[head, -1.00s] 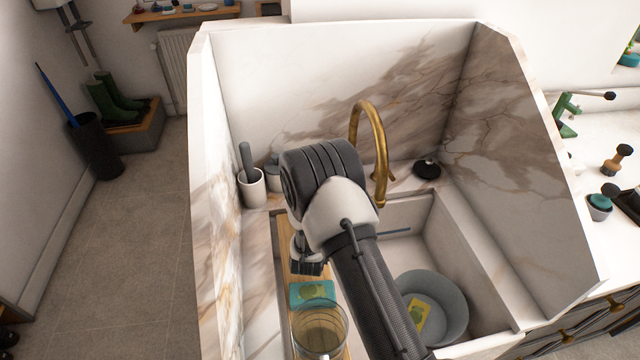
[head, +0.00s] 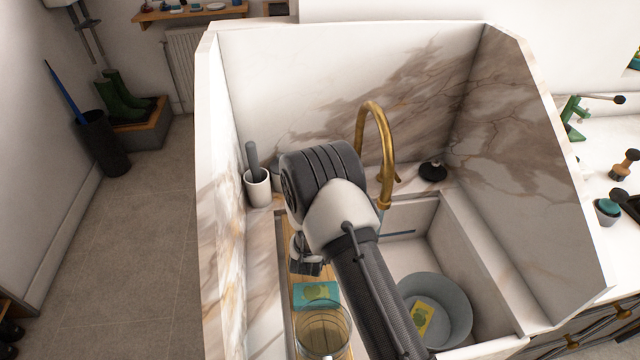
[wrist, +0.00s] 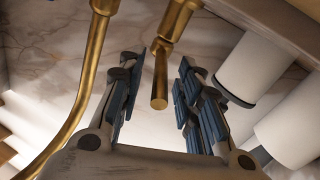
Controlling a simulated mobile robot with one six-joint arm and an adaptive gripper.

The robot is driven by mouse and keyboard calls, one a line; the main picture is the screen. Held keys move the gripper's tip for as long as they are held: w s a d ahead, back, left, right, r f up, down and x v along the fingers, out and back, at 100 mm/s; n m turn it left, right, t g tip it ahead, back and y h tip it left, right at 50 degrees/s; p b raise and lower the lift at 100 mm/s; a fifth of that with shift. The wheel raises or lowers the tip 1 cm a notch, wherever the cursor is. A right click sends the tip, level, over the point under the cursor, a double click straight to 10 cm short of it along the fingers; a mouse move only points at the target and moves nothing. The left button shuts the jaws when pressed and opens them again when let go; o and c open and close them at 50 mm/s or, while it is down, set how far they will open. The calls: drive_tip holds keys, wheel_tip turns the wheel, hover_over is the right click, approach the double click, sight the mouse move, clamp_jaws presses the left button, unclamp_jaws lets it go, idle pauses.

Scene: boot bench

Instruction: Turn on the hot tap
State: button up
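The brass tap (head: 376,118) rises behind the sink (head: 452,208) in the head view, its spout curving over the basin. In the wrist view its brass pipe (wrist: 92,75) runs down the left side, and a short brass lever (wrist: 160,90) hangs from a thicker brass body (wrist: 178,18). My gripper (wrist: 159,68) is open, with one finger on each side of the lever's end; I cannot tell whether either finger touches it. In the head view my gripper (head: 305,267) is mostly hidden behind my own wrist. No hot marking is visible.
Marble walls (head: 340,90) close in the sink at the back and sides. A grey bowl (head: 455,310) sits in the basin. A glass (head: 322,330) and a teal sponge pack (head: 316,295) are on the wooden board at left. A white pot (head: 257,187) stands in the back left corner.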

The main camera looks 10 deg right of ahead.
drive_tip(key=shift+s, duration=0.1)
drive_tip(key=v, duration=0.7)
drive_tip(key=shift+s, duration=0.15)
